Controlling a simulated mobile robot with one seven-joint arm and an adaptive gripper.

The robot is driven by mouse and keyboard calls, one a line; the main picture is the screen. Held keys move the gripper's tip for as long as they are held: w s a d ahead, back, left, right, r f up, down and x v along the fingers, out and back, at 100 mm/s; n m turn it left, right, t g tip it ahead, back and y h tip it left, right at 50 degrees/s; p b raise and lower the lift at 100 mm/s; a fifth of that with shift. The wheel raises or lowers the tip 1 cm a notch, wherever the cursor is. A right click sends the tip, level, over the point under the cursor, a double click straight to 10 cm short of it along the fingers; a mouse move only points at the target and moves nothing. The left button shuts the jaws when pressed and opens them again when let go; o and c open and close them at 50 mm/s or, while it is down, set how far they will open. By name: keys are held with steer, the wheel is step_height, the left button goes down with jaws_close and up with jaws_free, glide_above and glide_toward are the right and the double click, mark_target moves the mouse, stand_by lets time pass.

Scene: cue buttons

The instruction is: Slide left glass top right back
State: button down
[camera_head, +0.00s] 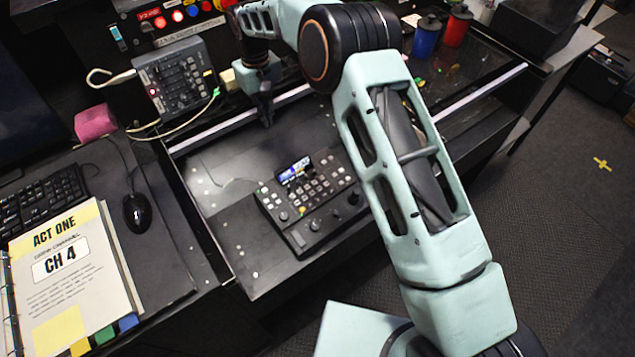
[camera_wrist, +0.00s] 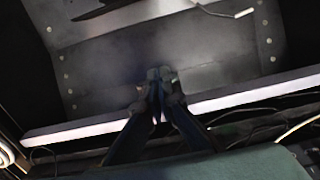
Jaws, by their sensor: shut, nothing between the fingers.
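The left glass top shows mainly as a pale front strip (camera_head: 215,132) across the left bay of the desk; its clear pane is hard to make out. The strip also crosses the wrist view (camera_wrist: 75,131). My gripper (camera_head: 267,121) is shut and empty, pointing down at the front side of this strip. In the wrist view its fingertips (camera_wrist: 158,76) lie over the grey bay surface, close to the strip; I cannot tell whether they touch it.
A button panel (camera_head: 310,198) lies in the bay in front of my gripper. A grey mixer (camera_head: 175,82) with cables stands behind the left strip. Blue (camera_head: 426,38) and red (camera_head: 457,27) cups stand at the back right. A binder (camera_head: 68,265), mouse (camera_head: 137,211) and keyboard (camera_head: 40,200) are at left.

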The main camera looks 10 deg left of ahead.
step_height(320, 180, up, 8)
steer(key=p, duration=0.4)
stand_by(0.6)
